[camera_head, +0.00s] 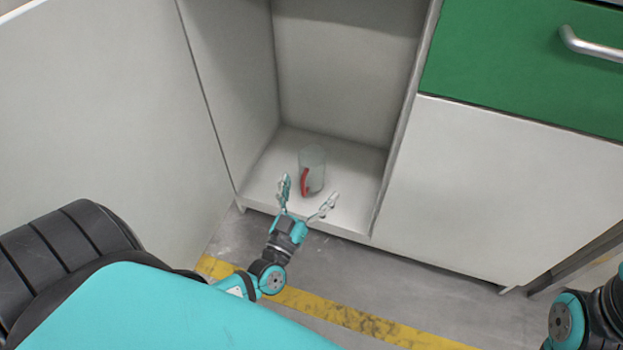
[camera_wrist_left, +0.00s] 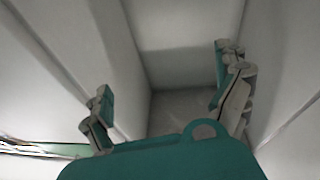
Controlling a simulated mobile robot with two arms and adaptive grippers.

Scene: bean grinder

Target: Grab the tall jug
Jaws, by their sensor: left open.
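The tall jug (camera_head: 315,160) is clear glass with a red handle facing the front left. It stands upright on the bottom shelf of an open cabinet bay. My left gripper (camera_head: 308,188) is open and empty in front of the jug, with its fingers spread towards it. The left fingertip is close to the handle side in the picture; I cannot tell whether it touches. In the left wrist view my open left gripper (camera_wrist_left: 163,78) shows both fingers, but I cannot clearly make out the jug between them. My right gripper is out of view.
The bay has a left wall (camera_head: 235,80), a back wall and a right divider (camera_head: 405,110) around the shelf (camera_head: 345,215). A green drawer (camera_head: 520,60) with a metal handle is at the upper right. Floor with a yellow line (camera_head: 370,322) lies in front.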

